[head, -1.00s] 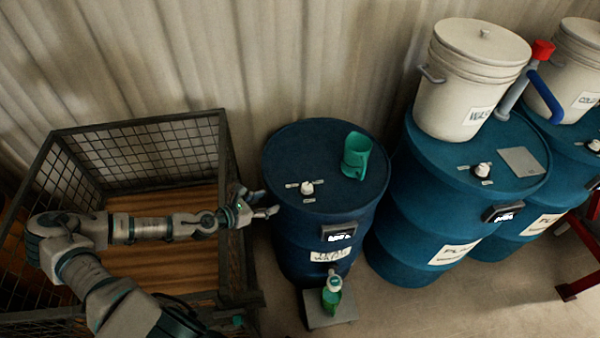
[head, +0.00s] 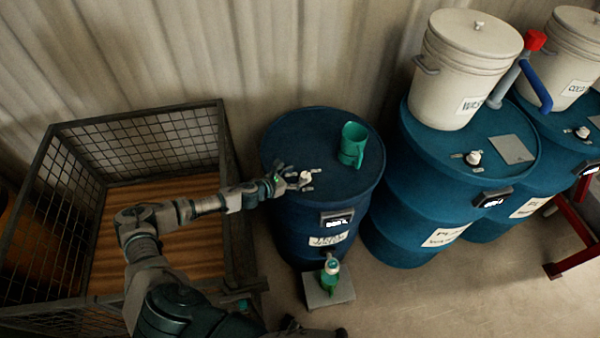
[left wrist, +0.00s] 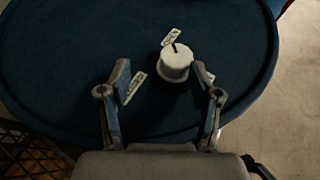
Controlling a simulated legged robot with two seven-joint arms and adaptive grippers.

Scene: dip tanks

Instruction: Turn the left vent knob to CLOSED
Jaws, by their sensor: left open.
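The left vent knob (head: 305,176) is a small white knob on top of the leftmost blue drum (head: 300,140). In the left wrist view the knob (left wrist: 176,64) shows a dark line on its top, toward the label at its far side. Other small labels lie to its left and right; their text is too small to read. My left gripper (head: 297,178) is open over the drum top, its fingers on either side of the knob. In the left wrist view the gripper (left wrist: 162,72) has the knob nearer its right finger; contact cannot be told. My right gripper seems barely in at the bottom edge.
A green cup (head: 353,145) stands on the same drum, right of the knob. A wire-mesh crate (head: 150,115) is at the left. A green bottle (head: 330,277) stands below the drum's tap. More blue drums with white buckets (head: 468,70) stand to the right.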

